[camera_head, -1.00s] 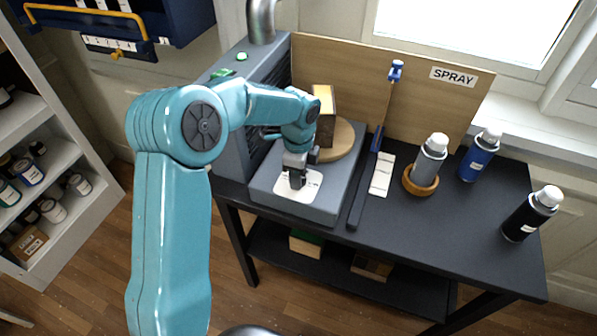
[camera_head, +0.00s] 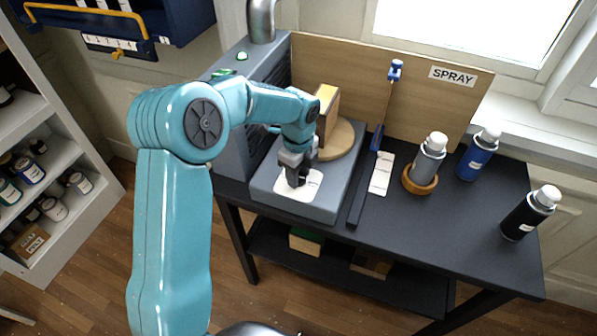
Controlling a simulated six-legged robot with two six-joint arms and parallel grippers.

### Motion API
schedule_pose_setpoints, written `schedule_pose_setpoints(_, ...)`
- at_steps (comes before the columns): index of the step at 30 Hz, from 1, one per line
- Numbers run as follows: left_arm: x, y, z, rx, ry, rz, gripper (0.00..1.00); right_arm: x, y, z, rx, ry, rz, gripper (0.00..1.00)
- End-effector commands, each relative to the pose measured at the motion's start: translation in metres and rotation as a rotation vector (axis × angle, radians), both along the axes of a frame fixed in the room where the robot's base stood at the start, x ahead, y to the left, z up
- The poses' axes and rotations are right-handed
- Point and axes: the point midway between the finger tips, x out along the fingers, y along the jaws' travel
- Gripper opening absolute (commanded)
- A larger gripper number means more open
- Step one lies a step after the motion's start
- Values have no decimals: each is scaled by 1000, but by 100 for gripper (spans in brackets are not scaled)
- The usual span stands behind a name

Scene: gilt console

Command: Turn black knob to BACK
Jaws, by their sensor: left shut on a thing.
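The black knob (camera_head: 295,180) sits on a white label plate (camera_head: 311,187) on top of the grey box (camera_head: 325,209). My left gripper (camera_head: 293,174) points down over the plate and is shut on the knob. The gripper hides much of the knob, and the plate's markings are too small to read. Behind the gripper, a block with a yellowish top (camera_head: 327,103) stands on a round wooden disc (camera_head: 337,140). My right gripper is not in view.
A grey can (camera_head: 430,157) stands in a wooden ring; a blue can (camera_head: 478,155) and a black can (camera_head: 528,214) are further right. A wooden SPRAY board (camera_head: 440,98) closes the back.

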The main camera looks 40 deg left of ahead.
Motion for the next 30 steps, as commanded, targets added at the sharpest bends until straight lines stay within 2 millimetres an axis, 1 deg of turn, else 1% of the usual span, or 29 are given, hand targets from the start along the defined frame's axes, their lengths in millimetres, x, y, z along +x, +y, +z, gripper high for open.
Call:
schedule_pose_setpoints(1,3,1,4,3,-12,-1,11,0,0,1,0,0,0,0)
schedule_pose_setpoints(5,3,1,4,3,-12,-1,11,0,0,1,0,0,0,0)
schedule_pose_setpoints(6,3,1,4,3,-12,-1,51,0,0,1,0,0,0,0)
schedule_pose_setpoints(7,3,1,4,4,-11,-1,61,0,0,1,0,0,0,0)
schedule_pose_setpoints(8,3,1,3,4,-10,-1,67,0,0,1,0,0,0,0)
schedule_pose_setpoints(16,1,0,2,2,-4,0,67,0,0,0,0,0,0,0)
schedule_pose_setpoints(20,2,1,10,2,-7,1,67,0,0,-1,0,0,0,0)
schedule_pose_setpoints(23,1,0,28,3,-8,1,67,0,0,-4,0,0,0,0)
schedule_pose_setpoints(26,2,0,54,3,-11,1,67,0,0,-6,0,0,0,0)
schedule_pose_setpoints(30,2,0,93,3,-11,0,67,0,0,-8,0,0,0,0)
